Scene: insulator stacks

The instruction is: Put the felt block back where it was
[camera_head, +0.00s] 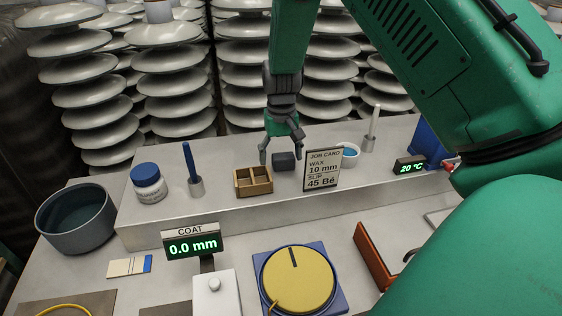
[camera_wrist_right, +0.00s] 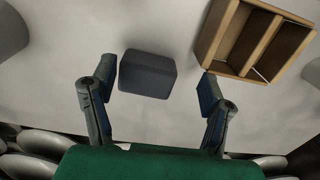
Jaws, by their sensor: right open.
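The felt block (camera_head: 284,161) is a small dark grey block on the raised shelf, between the wooden divided box and the job card. In the wrist view the felt block (camera_wrist_right: 147,74) lies on the pale shelf surface. My right gripper (camera_head: 282,156) reaches down over it from behind, open, with one finger on each side. In the wrist view my right gripper (camera_wrist_right: 158,80) has its left finger close beside the block and a clear gap at its right finger. I cannot tell whether the left finger touches it. My left gripper is out of view.
The wooden box (camera_head: 253,181) and the job card (camera_head: 321,170) stand close on either side. A blue-filled bowl (camera_head: 349,155) is behind the card. A blue-lidded jar (camera_head: 149,183) and a blue rod in a holder (camera_head: 192,170) stand left. Insulator stacks (camera_head: 172,90) rise behind.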

